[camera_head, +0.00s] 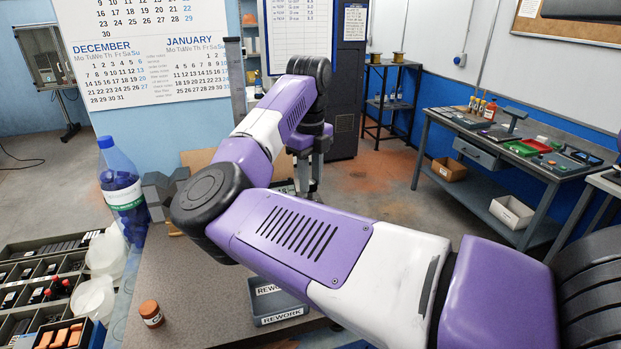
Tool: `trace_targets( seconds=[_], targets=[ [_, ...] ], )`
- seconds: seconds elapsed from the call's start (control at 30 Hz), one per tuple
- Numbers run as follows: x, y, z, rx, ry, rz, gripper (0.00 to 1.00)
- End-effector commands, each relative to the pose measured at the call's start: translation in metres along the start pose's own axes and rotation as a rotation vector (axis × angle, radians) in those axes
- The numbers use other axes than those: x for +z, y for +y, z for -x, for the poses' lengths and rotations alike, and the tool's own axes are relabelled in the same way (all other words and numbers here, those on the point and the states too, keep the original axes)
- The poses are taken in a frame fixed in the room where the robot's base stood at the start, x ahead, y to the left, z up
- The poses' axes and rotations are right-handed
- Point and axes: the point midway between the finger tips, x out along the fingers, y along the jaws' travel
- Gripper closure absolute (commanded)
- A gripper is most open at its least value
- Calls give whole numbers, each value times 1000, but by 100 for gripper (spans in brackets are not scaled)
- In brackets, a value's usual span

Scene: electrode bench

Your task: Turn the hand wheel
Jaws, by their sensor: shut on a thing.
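My gripper (309,183) points down beyond my purple and white forearm, near the far side of the grey bench (190,275). Only its upper part and some of its fingers show. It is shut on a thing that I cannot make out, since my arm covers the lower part. I cannot make out a hand wheel anywhere in this view; the place under and behind my arm is hidden.
A blue bottle (122,190) and a dark grey angular block (158,192) stand at the bench's left. A tool table (480,140) stands at right. Open floor lies beyond the bench.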

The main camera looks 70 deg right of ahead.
Motion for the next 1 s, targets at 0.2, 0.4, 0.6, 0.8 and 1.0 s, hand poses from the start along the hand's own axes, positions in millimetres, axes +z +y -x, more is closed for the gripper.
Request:
trace_targets(
  seconds=[0.2,0.4,0.6,0.8,1.0],
  targets=[
    [1,1,0,1,0,-68,100],
    [1,1,-1,2,2,-208,100],
    [2,1,-1,1,3,-392,100],
    [2,1,-1,2,7,-583,100],
    [2,1,0,1,10,-773,100]
  ],
)
